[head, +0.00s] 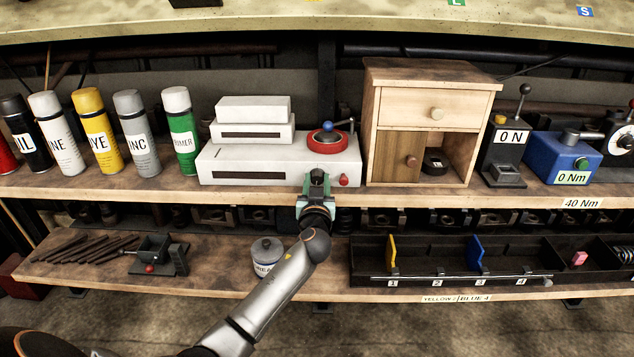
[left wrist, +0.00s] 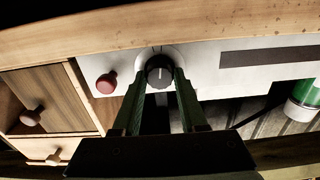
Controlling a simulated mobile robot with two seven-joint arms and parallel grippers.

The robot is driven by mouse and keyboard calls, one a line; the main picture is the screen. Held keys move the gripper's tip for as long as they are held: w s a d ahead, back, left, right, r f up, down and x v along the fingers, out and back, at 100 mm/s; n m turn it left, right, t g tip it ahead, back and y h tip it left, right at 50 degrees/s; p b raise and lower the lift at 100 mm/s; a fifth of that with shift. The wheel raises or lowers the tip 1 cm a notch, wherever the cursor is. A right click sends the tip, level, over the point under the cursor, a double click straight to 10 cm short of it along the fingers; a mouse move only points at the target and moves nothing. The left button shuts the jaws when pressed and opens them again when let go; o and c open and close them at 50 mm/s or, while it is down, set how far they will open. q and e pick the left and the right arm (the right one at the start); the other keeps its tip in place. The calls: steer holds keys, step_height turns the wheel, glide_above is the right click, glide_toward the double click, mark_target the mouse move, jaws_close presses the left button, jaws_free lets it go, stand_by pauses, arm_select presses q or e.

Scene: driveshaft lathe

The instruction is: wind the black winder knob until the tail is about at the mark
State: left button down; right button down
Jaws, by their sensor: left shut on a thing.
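The black winder knob (left wrist: 160,72) sits on the front face of the white machine (left wrist: 200,75), with a pale line on its face. In the left wrist view the two green fingers of my left gripper (left wrist: 160,82) are shut on it from both sides. In the head view my left gripper (head: 318,182) is at the lower front of the white machine (head: 225,163) and hides the knob. A small red knob (left wrist: 106,83) is beside it; it also shows in the head view (head: 343,180). I cannot make out the tail or the mark. My right gripper is not in view.
A red dial with a blue-knobbed crank (head: 327,140) is on top of the machine. Spray cans (head: 130,133) stand left of it and a wooden cabinet (head: 432,95) right.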

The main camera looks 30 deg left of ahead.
arm_select(q)
steer(key=shift+m, duration=0.4)
steer(key=shift+f+m, duration=0.1)
steer(key=shift+m, duration=0.9)
steer(key=m, duration=0.2)
steer(key=shift+m, duration=0.3)
steer(key=m, duration=0.4)
steer(key=shift+d+m, duration=0.1)
steer(key=shift+m, duration=0.2)
steer(key=m, duration=0.2)
steer(key=shift+m+p, duration=0.3)
steer(key=shift+p, duration=0.05)
steer(key=m+p, duration=0.1)
steer(key=m, duration=0.3)
steer(key=shift+m, duration=0.3)
steer(key=shift+f+m+p, duration=0.1)
steer(key=shift+m+p, duration=0.95)
steer(key=shift+m, duration=1.25)
